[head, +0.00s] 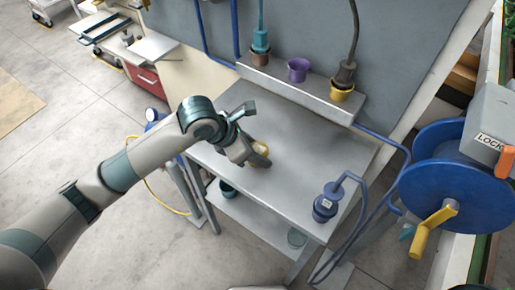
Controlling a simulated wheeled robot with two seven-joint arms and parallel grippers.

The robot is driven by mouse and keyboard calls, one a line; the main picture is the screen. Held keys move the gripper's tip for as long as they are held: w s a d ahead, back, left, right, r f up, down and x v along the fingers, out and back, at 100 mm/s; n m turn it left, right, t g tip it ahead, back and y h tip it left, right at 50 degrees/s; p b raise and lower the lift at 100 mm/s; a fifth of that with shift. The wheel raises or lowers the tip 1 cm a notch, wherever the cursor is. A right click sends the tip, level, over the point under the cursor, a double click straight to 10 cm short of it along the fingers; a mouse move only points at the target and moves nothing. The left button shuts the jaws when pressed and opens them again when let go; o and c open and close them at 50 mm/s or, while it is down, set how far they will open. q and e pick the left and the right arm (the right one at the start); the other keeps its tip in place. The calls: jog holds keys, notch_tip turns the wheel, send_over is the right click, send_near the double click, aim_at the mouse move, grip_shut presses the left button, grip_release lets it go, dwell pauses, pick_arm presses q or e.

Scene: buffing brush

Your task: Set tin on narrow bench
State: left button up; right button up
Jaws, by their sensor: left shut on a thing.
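My left gripper (251,152) reaches in from the left over the grey metal bench (310,155). It is shut on a small yellowish-brown thing, apparently the tin (261,160), which is mostly hidden by the fingers. The tin is over the left part of the bench top. I cannot tell whether it touches the surface. My right gripper is not in view.
A raised shelf (290,88) along the bench back holds brown, purple and yellow cups, two with hanging plugs. A blue plug with a cable (325,205) stands at the front right corner. A blue reel (450,180) is at right. The bench's middle is clear.

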pick_arm(q)
jog(key=shift+f, duration=0.2)
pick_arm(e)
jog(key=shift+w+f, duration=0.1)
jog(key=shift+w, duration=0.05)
pick_arm(q)
jog(key=o, duration=1.1)
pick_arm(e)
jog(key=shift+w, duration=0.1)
pick_arm(q)
jog(key=shift+r, duration=0.15)
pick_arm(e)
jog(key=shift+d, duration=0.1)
pick_arm(q)
jog(key=b+v, duration=0.2)
jog(key=v, duration=1)
jog(key=shift+b, duration=0.35)
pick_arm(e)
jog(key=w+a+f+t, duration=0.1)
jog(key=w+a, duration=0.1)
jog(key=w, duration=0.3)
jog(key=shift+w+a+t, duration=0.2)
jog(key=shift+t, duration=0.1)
